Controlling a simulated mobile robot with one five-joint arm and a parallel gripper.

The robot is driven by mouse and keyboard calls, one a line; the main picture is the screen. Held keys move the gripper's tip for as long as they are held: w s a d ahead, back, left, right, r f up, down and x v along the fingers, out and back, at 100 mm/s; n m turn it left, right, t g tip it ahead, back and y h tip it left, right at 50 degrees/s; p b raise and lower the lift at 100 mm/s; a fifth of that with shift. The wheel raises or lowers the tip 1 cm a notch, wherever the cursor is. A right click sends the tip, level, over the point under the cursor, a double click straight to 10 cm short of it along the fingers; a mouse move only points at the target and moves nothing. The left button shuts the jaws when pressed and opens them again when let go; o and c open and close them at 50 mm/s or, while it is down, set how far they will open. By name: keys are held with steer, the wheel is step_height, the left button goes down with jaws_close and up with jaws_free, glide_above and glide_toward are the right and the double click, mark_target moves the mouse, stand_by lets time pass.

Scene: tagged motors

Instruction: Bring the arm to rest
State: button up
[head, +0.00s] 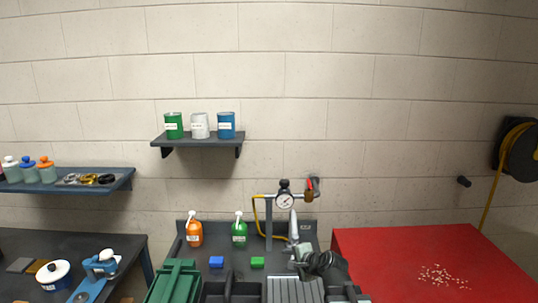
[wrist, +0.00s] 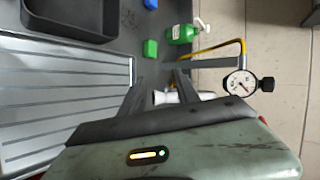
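My gripper (wrist: 160,80) shows in the wrist view with its two dark fingers apart and a gap between them. I see nothing held in it. A pale, silvery cylindrical part (wrist: 178,97) shows beyond the fingers, apparently below the gauge stand. In the head view my arm's dark end is low, right of centre, over the right side of the workbench; its fingers are too small to make out there.
The pressure gauge (head: 285,200) stands on a post close behind my arm. Orange (head: 194,233) and green (head: 239,233) spray bottles, a blue block (head: 216,262) and a green block (head: 257,262) are left. A red table (head: 400,255) is right, mostly bare.

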steer(key=s+d+f+n+g+h, duration=0.2)
steer(key=s+d+f+n+g, duration=0.2)
steer(key=s, duration=0.5)
steer(key=s+d+f+n+g+h, duration=0.3)
steer(key=s+d+f+n+g, duration=0.2)
steer(key=s+n, duration=0.3)
steer(key=shift+s+d+f+n+g+h, duration=0.35)
steer(key=shift+s+d+f, duration=0.2)
steer(key=shift+f, duration=0.25)
